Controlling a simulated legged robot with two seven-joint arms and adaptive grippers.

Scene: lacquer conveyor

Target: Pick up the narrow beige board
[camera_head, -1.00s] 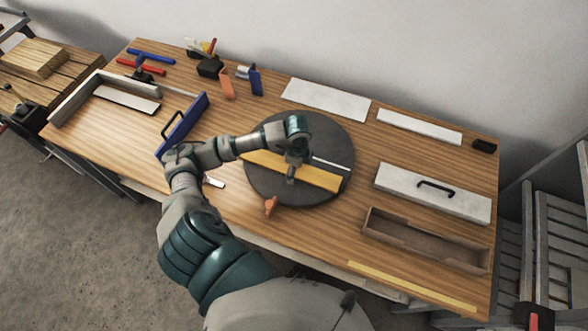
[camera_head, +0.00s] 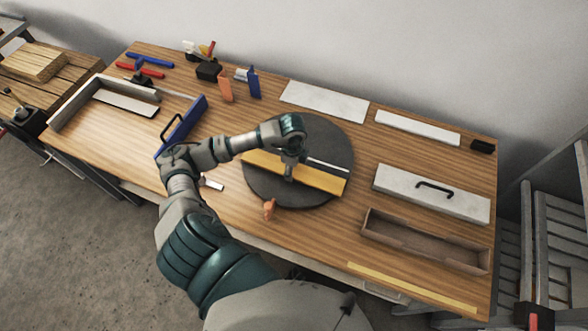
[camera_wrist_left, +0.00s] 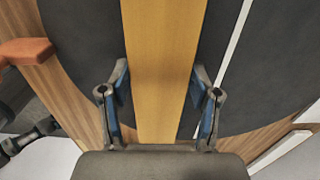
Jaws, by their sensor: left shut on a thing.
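A yellow-beige board (camera_head: 318,179) is at the dark round disc (camera_head: 270,190) in the middle of the table. My left gripper (camera_head: 290,170) comes down over the board's middle and is shut on it. In the left wrist view, the board (camera_wrist_left: 163,40) runs between the blue-padded fingers of my left gripper (camera_wrist_left: 160,85), one finger at each long edge. I cannot tell clearly how far the board is above the disc. A thinner pale yellow strip (camera_head: 412,288) lies along the table's front right edge. My right gripper is out of view.
A thin white strip (camera_head: 328,165) lies on the disc behind the board. An orange piece (camera_head: 269,209) is at the disc's front edge. An open brown box (camera_head: 376,240) and a white handled lid (camera_head: 395,185) are to the right. A blue handled panel (camera_head: 195,115) stands left.

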